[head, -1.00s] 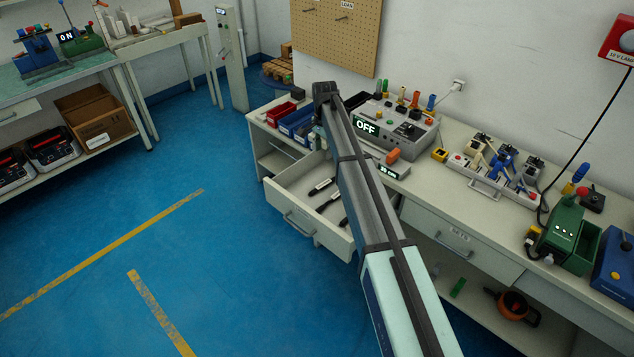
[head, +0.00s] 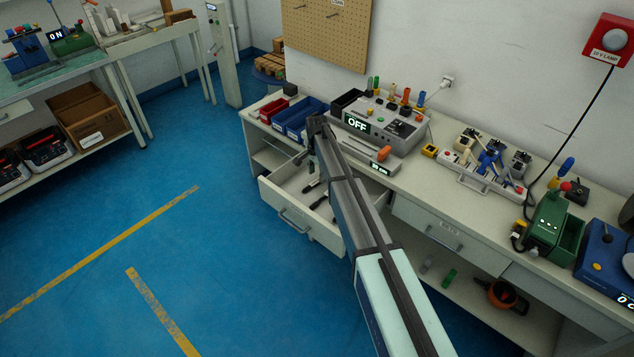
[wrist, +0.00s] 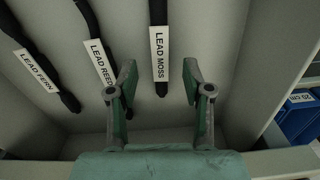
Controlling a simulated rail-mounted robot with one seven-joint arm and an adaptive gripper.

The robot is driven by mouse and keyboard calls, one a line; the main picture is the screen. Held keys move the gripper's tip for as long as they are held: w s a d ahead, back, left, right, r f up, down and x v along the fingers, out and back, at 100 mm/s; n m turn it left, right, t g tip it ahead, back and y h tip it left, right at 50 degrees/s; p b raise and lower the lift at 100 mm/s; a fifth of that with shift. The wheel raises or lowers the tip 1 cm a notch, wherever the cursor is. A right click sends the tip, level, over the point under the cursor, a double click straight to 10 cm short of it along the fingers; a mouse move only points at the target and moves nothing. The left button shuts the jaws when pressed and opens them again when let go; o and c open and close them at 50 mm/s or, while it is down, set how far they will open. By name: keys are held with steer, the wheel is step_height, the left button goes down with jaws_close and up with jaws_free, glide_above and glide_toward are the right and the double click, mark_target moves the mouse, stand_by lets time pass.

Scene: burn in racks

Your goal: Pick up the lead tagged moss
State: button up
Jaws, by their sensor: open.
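The lead tagged moss is a black lead with a white "LEAD MOSS" label (wrist: 160,54), lying in the open drawer (head: 275,203). In the wrist view, my gripper (wrist: 160,78) is open, with one finger on each side of the moss lead's lower end. The fingers show no clear contact with it. The lead tagged reed (wrist: 100,62) lies just left of the moss lead, its lower end close to the left finger. The lead tagged fern (wrist: 38,71) lies farther left. In the head view my arm partly hides the drawer, and the tags are too small to read.
Blue bins (head: 300,119) and a red bin (head: 273,109) stand on the bench above the drawer. A grey box reading "OFF" (head: 385,122) is beside them. The drawer's front wall (head: 302,222) is a raised edge. The blue floor before it is clear.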

mark_target(317, 181)
steer(key=shift+f+p, duration=0.65)
steer(key=shift+f, duration=1.3)
jaws_close()
steer(key=shift+r, duration=0.15)
